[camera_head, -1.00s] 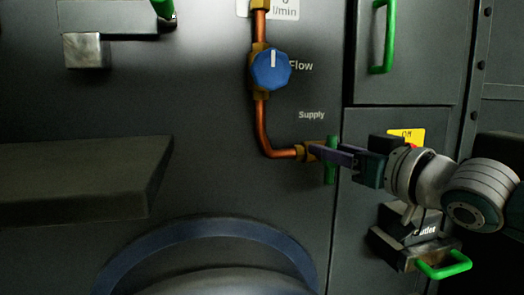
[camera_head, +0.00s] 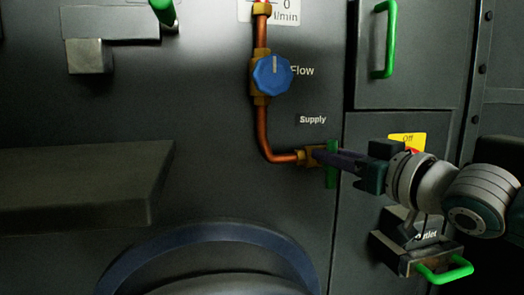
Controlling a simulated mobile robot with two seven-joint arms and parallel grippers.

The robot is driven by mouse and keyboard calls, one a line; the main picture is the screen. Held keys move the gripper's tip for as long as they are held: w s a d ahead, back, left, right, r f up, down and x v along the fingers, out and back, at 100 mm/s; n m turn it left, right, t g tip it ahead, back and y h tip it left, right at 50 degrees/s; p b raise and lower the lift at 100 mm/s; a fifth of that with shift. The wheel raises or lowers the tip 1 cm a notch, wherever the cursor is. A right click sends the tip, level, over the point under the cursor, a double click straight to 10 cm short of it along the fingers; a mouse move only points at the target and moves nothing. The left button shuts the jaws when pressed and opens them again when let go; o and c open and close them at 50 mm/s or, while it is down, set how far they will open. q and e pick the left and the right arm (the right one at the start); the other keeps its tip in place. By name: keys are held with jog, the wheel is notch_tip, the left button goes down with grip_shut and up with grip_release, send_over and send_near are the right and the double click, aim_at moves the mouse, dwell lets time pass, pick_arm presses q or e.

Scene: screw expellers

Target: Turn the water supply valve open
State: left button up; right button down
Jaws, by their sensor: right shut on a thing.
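The supply valve has a green handle (camera_head: 332,178) standing upright at the right end of a brass fitting (camera_head: 309,157), below the "Supply" label. My right gripper (camera_head: 322,156) comes in from the right and is shut on the green handle. Its dark fingers cover the middle of the handle, so the handle's centre is hidden. My left gripper is not in view.
A copper pipe (camera_head: 262,130) rises from the fitting to the blue flow knob (camera_head: 272,74) and a display reading 0 l/min. Green door handle (camera_head: 385,40) is at upper right. The outlet's green handle (camera_head: 444,270) lies below my right arm. A dark ledge (camera_head: 80,180) juts out at left.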

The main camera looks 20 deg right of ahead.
jog(key=n+p, duration=0.1)
jog(key=p, duration=0.1)
jog(key=n+p, duration=0.2)
jog(key=n+g+h+p, duration=0.1)
jog(key=p, duration=0.1)
jog(key=shift+a+r+n, duration=0.25)
jog(key=shift+a+n, duration=0.15)
jog(key=n+p, duration=0.1)
jog(key=n, duration=0.1)
jog(key=n+h+p, duration=0.1)
jog(key=n+p, duration=0.1)
jog(key=f+n+g+h+p, duration=0.1)
jog(key=n, duration=0.1)
jog(key=shift+a+f, duration=0.1)
jog(key=shift+a, duration=0.25)
jog(key=shift+a+f+n+h+p, duration=0.1)
jog(key=shift+f+n+h+p, duration=0.1)
jog(key=shift+n, duration=0.4)
jog(key=shift+f+n+h+p, duration=0.1)
jog(key=shift+n+h+p, duration=0.1)
jog(key=shift+n, duration=0.4)
jog(key=shift+f+n+h, duration=0.1)
jog(key=shift+n+h, duration=0.3)
jog(key=shift+n, duration=0.3)
jog(key=c, duration=1.1)
grip_release()
